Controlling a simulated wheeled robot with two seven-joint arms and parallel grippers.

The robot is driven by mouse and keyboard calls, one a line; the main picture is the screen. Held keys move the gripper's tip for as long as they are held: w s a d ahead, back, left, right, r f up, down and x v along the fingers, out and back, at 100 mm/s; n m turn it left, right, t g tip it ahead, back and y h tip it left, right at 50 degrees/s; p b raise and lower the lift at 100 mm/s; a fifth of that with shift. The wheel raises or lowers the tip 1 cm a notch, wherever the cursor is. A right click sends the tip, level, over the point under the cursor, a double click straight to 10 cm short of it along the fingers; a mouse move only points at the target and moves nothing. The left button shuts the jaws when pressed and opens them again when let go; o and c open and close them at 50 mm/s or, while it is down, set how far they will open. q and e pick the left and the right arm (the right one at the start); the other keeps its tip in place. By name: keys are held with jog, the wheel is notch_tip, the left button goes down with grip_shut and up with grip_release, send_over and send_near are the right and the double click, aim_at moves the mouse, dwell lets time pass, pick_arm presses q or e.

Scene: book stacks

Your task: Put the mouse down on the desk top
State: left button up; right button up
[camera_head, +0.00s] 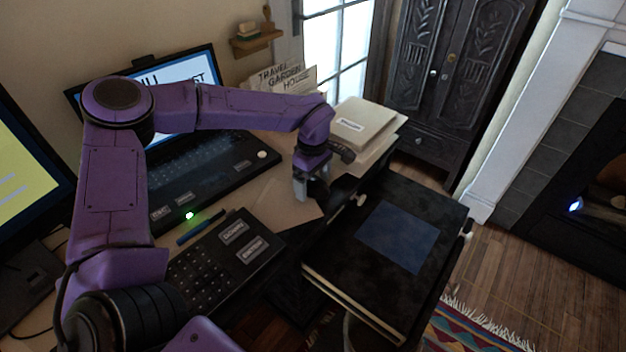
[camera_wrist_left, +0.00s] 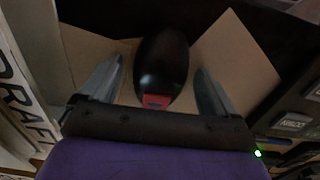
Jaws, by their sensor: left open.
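The mouse (camera_wrist_left: 162,65) is a black, glossy oval with a red patch at its near end. In the left wrist view it lies between the two fingers of my left gripper (camera_wrist_left: 162,88), with a gap on each side. The gripper is open. In the head view the left gripper (camera_head: 311,188) points down over the desk, and the mouse is mostly lost in the dark there. Brown sheets (camera_wrist_left: 238,58) lie under the mouse on a dark surface. I cannot tell exactly whether the mouse touches them. My right gripper is not in view.
A laptop (camera_head: 205,170) stands behind the gripper, and a black keypad device (camera_head: 215,262) lies in front. A pale book stack (camera_head: 362,122) is at the back right. A black panel with a blue square (camera_head: 398,237) is to the right. A blue pen (camera_head: 200,231) lies beside the keypad.

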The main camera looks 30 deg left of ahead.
aim_at(312, 181)
pick_arm(q)
notch_tip(312, 181, up, 12)
jog(key=shift+r+p, duration=0.15)
jog(key=shift+p, duration=0.25)
